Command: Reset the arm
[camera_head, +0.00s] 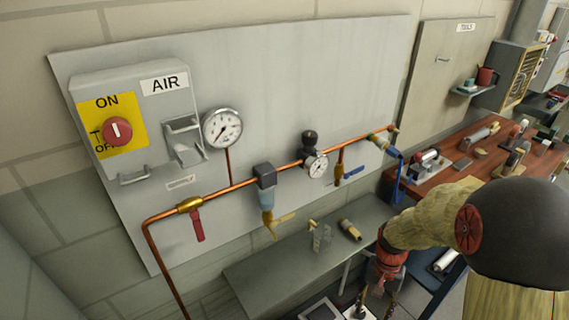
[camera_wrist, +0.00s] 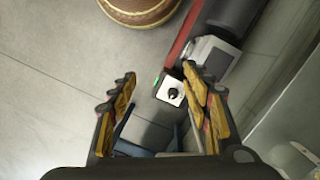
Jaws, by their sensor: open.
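My gripper (camera_head: 375,307) hangs at the lower right of the head view, at the end of my tan-covered arm, pointing down. It is in front of and to the right of the grey shelf. In the wrist view my gripper (camera_wrist: 158,82) has its two yellow-and-black fingers spread wide apart. Nothing is held between them. The grey floor and a small white plate with a black knob (camera_wrist: 173,92) show beyond the fingers.
A grey wall panel carries a red switch (camera_head: 117,130), gauges (camera_head: 222,128) and copper pipe. The grey shelf (camera_head: 262,278) below holds small parts. A cluttered red-brown workbench (camera_head: 452,150) stands at right. A round brown object (camera_wrist: 140,8) tops the wrist view.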

